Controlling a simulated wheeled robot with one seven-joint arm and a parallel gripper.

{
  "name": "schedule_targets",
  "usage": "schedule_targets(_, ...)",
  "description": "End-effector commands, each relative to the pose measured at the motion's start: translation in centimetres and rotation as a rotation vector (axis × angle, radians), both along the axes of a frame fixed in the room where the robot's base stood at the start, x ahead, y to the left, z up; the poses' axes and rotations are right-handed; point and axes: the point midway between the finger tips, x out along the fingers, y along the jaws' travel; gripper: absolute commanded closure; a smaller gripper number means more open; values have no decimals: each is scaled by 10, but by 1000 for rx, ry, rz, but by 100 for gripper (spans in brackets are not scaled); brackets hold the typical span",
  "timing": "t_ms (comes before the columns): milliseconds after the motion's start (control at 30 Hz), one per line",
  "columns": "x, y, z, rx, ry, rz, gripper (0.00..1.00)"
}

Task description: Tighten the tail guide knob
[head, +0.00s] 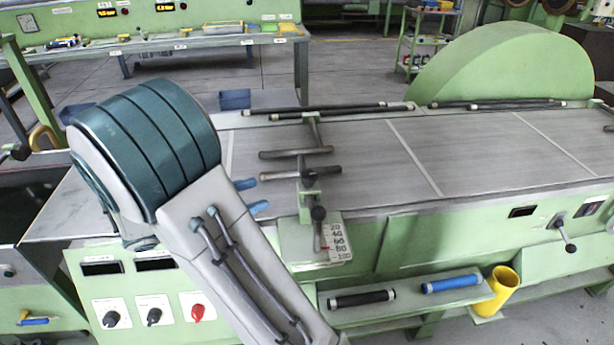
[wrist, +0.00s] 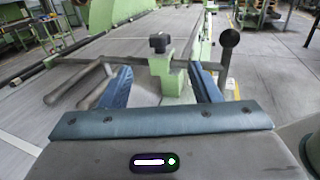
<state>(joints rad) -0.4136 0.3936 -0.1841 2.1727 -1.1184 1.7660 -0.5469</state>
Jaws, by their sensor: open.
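The guide assembly stands on the grey table, with a small black knob (head: 307,178) on its green block (head: 309,198). In the wrist view the black knob (wrist: 159,43) sits on top of the green block (wrist: 168,75), ahead and near the picture's middle. My gripper (head: 252,196) is left of the block, its two blue fingers pointing at it. In the wrist view my gripper (wrist: 163,84) is open and empty, with the fingers on either side of the block's line. The fingers look apart from the knob.
A ball-ended lever (head: 318,213) stands at the guide's near side, close to the right finger in the wrist view. Grey bars (head: 300,172) cross the table on the guide's far side. A numbered scale plate (head: 335,238) sits below. The grey table top (head: 480,150) is clear to the right.

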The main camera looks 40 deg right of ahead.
Motion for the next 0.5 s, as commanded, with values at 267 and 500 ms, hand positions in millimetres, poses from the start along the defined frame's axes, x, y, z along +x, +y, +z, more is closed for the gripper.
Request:
schedule_targets(267, -7, -32, 2, -12, 9, 1, 44)
schedule_targets(500, -20, -83, 2, -10, 8, -1, 44)
